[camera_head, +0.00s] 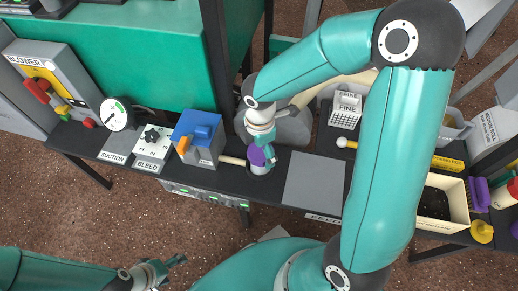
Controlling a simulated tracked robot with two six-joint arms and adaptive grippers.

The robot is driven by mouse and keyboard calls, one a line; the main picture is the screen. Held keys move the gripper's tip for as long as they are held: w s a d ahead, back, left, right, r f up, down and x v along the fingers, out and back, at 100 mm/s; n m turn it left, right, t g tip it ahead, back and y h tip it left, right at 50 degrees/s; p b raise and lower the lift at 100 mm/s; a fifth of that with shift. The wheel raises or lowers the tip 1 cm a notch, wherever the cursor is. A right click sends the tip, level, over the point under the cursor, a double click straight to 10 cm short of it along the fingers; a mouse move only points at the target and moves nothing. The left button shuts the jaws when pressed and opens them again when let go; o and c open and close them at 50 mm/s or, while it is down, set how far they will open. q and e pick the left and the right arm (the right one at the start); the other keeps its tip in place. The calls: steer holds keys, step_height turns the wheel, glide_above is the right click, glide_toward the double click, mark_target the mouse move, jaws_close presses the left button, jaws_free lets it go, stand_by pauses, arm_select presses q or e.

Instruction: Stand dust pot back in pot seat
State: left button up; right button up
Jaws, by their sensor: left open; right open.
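A small purple-topped item (257,156) stands at a light grey round cup (260,169) on the dark bench, just right of the blue box. They appear to be the dust pot and its seat, but I cannot tell for sure or see how fully one sits in the other. My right gripper (269,152) is open, pointing down right at the purple item, and hides part of it. My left gripper (172,268) is open and empty, low at the left over the floor, away from the bench.
The blue box (198,129) stands close left of the cup. The BLEED panel (153,145), a gauge (116,113) and the blower panel (45,75) lie further left. A bare grey plate (314,182) is right. A cream tray (455,187) stands behind my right arm.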

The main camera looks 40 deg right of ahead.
arm_select(q)
step_height(320, 180, up, 5)
steer(key=p, duration=0.4)
steer(key=shift+f, duration=0.2)
arm_select(e)
step_height(320, 180, up, 12)
steer(key=shift+f, duration=0.15)
arm_select(q)
steer(key=shift+s, duration=0.1)
